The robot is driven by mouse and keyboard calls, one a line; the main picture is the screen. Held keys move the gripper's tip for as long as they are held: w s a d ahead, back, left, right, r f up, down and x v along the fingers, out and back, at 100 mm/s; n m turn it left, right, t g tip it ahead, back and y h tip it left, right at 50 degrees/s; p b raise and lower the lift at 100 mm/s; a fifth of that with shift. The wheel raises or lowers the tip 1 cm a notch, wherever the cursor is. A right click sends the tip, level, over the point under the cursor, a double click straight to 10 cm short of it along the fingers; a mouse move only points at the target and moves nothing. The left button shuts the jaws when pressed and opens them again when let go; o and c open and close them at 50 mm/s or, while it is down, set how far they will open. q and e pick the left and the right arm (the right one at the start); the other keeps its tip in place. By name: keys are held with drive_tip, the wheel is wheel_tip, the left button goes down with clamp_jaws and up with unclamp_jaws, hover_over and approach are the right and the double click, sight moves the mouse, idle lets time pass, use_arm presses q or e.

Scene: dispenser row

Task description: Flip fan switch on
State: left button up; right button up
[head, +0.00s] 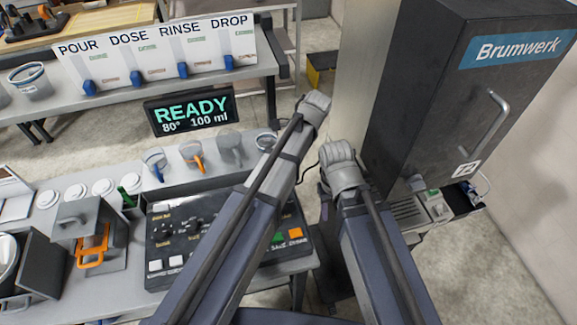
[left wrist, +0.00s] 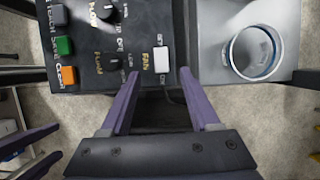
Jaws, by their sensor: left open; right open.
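The fan switch (left wrist: 171,61) is a small white rocker beside the yellow FAN label at the panel's edge in the left wrist view. I cannot tell which way it is tipped. My left gripper (left wrist: 166,98) is open and empty, its two purple fingers pointing toward the panel edge on either side of the switch's line. I see no contact with the switch. In the head view, the dark control panel (head: 164,238) is partly covered by my left arm, which hides the fan switch and left gripper. My right arm stands right of the panel; its jaws cannot be made out.
A clear cup (left wrist: 253,54) stands beyond the panel's edge, near the right finger. Dark knobs and green (left wrist: 64,46) and orange (left wrist: 69,76) buttons lie left of the switch. A tall dark Brumwerk cabinet (head: 430,90) stands right of my arms. The READY display (head: 191,110) is behind the panel.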

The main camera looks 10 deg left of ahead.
use_arm(q)
drive_tip(key=shift+w+r, duration=0.1)
drive_tip(key=b+x, duration=0.7)
drive_tip(key=x, duration=0.1)
drive_tip(key=shift+r, duration=0.1)
drive_tip(key=shift+c, duration=0.2)
clamp_jaws()
idle(0.4)
